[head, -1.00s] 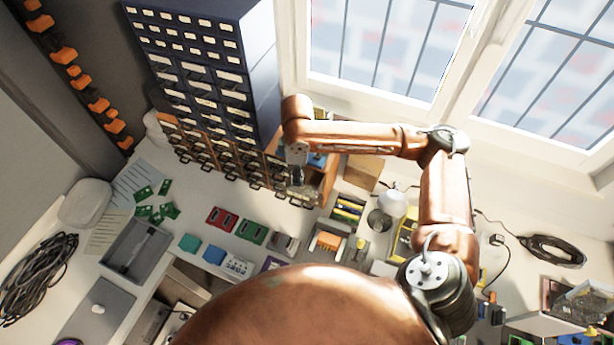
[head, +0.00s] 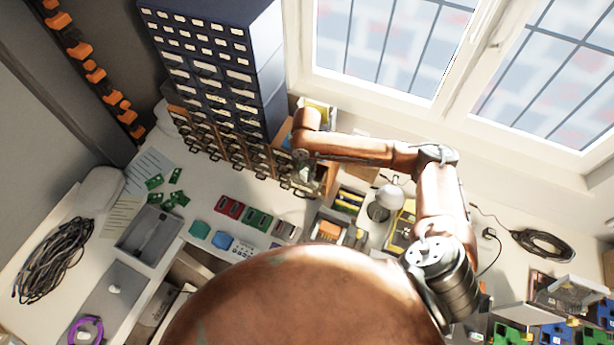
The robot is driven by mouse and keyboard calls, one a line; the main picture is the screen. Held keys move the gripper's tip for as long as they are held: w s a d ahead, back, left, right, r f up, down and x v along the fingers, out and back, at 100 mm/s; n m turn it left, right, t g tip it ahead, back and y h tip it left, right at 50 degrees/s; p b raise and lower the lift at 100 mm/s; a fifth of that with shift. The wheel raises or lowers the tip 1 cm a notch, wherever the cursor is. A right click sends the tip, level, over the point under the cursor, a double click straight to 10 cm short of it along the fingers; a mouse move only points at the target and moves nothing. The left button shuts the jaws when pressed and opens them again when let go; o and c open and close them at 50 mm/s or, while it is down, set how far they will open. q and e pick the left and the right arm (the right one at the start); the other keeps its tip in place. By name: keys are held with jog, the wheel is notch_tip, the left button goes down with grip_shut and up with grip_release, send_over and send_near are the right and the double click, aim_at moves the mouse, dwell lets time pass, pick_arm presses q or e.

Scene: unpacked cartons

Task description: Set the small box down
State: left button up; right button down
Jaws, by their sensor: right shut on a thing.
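My right arm comes in from the right and reaches across to the drawer cabinet (head: 228,80). My right gripper (head: 303,180) points down in front of the cabinet's lower wooden drawers, above the bench. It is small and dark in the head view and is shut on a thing. I cannot make out the small box clearly; the wrist and the clutter around it hide most of what is held. I cannot tell whether the held thing touches the bench. My left gripper is not in view.
Coiled cable (head: 55,258) lies at the left. Bare bench shows left of the red cases. Windows stand behind.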

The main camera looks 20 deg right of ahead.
aim_at(306, 172)
jog(key=shift+f, duration=2.05)
jog(key=shift+p, duration=0.3)
jog(key=c, duration=1.7)
grip_release()
jog(key=shift+f, duration=0.1)
notch_tip(306, 172, up, 12)
jog(key=shift+r+b, duration=0.15)
jog(key=shift+b, duration=0.8)
